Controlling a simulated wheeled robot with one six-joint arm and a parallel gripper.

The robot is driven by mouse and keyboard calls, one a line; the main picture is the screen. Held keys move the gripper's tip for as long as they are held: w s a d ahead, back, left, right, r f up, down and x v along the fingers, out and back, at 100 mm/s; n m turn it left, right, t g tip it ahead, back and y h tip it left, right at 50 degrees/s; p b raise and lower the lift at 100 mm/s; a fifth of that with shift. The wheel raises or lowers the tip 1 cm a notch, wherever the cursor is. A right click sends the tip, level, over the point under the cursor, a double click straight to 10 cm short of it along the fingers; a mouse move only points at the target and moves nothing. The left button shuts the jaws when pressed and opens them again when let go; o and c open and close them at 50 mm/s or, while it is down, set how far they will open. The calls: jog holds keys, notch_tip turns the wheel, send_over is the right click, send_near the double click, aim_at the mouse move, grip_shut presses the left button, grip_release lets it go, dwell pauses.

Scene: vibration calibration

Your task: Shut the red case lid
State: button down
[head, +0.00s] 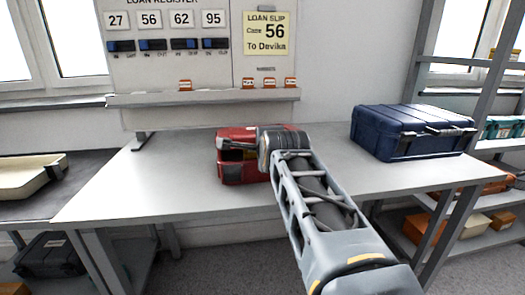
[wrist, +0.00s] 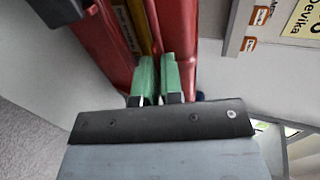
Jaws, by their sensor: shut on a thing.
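The red case stands on the grey workbench, and its body (head: 243,174) shows left of my wrist in the head view. Its red lid (head: 236,133) is partly open, with a dark gap and some yellow between lid and body. In the wrist view the lid (wrist: 177,25) is on the right and the case body (wrist: 85,45) on the left, with a yellow strip between. My gripper (wrist: 162,75) has green fingers close together, shut on the lid's edge. In the head view my own wrist hides the fingers and the case's right side.
A closed navy case (head: 405,132) stands on the workbench (head: 165,185) at the right. A board with number cards and a ledge (head: 205,98) is behind the bench. A cream tray (head: 30,178) lies on a dark table at the left. The bench left of the red case is clear.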

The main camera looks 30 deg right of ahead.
jog(key=shift+s+f+b, duration=0.1)
jog(key=shift+f+b, duration=0.3)
jog(key=shift+f, duration=0.5)
jog(key=c, duration=1.3)
grip_release()
jog(key=shift+r, duration=0.1)
